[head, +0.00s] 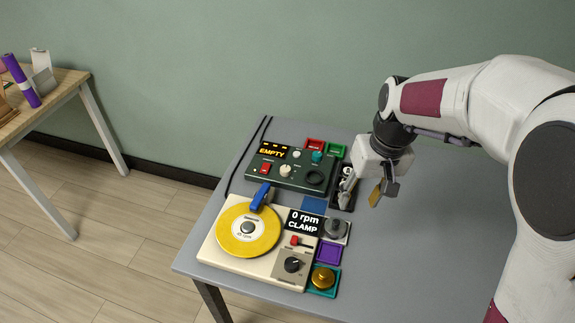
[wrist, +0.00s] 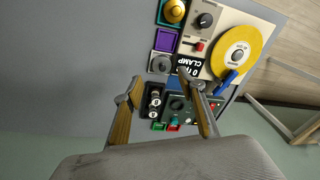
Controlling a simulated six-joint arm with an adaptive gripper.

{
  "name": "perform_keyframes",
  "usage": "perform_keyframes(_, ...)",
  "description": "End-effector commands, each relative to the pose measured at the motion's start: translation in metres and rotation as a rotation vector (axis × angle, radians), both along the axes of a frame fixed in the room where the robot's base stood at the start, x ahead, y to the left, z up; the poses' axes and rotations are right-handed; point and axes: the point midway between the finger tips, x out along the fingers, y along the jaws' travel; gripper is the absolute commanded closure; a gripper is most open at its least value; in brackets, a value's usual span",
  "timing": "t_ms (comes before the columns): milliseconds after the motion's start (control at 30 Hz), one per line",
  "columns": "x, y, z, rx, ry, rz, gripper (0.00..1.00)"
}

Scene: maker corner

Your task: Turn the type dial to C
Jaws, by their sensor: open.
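A dark green box (head: 262,178) on the grey table has an amber display reading EMPTY (head: 272,152), a red switch (head: 265,169), a pale knob (head: 285,170) and a dark round part (head: 315,177). A cream machine (head: 225,255) in front has a black knob (head: 292,265) on a grey plate, also seen in the wrist view (wrist: 205,20). Lettering by the knobs is too small to read, so I cannot tell which is the type dial. My gripper (head: 361,190) is open and empty, right of the green box; its fingers spread in the wrist view (wrist: 166,92).
The cream machine carries a yellow disc (head: 236,239), a blue arm (head: 262,196), a red slider (head: 294,240) and a display reading 0 rpm, CLAMP (head: 303,222). A black tray (wrist: 151,113) holds small cylinders. Purple (head: 328,252) and teal trays are nearby. The table's right is clear.

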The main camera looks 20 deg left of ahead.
Motion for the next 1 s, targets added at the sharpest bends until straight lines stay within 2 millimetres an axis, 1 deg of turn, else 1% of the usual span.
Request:
perform_keyframes(33, 0.007, 0.007, -0.007, 0.002, 0.006, 0.016, 0.60)
perform_keyframes(100, 0.016, 0.017, -0.015, 0.007, 0.009, 0.040, 0.60)
perform_keyframes(567, 0.074, 0.084, -0.076, 0.045, 0.011, 0.215, 0.60)
perform_keyframes(800, 0.104, 0.122, -0.110, 0.073, -0.011, 0.324, 0.60)
perform_keyframes(1000, 0.129, 0.153, -0.132, 0.102, -0.051, 0.421, 0.60)
